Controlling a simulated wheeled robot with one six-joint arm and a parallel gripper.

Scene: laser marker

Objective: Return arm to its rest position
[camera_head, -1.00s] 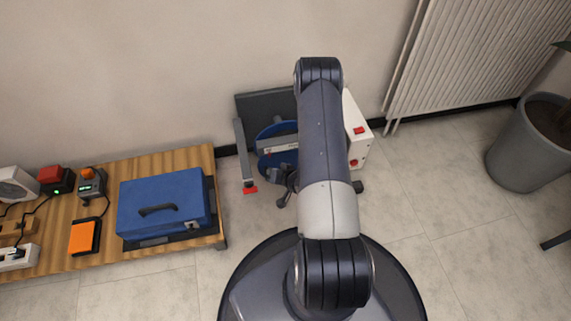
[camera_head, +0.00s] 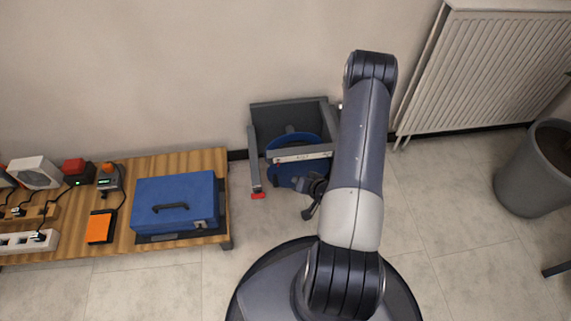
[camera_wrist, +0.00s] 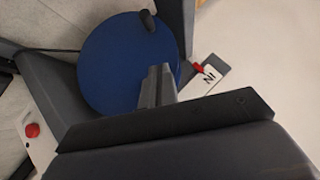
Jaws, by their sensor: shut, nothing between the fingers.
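My arm (camera_head: 358,150) reaches forward from my base and covers the right part of the laser marker. My gripper (camera_head: 312,197) is small and partly hidden beside the arm in the head view, near the front of the machine. In the wrist view its two grey fingers (camera_wrist: 157,86) are together with nothing between them, in front of a blue disc. The laser marker's grey frame (camera_head: 290,110) stands on the floor by the wall, around the blue disc (camera_head: 283,172). A white label reading "IN" (camera_wrist: 209,80) and a red button (camera_wrist: 32,130) show in the wrist view.
A low wooden table (camera_head: 190,160) at left bears a blue case (camera_head: 175,195), an orange pad (camera_head: 101,227) and small devices. A radiator (camera_head: 485,65) and a grey plant pot (camera_head: 537,172) stand at right. The floor between my arm and the pot is clear.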

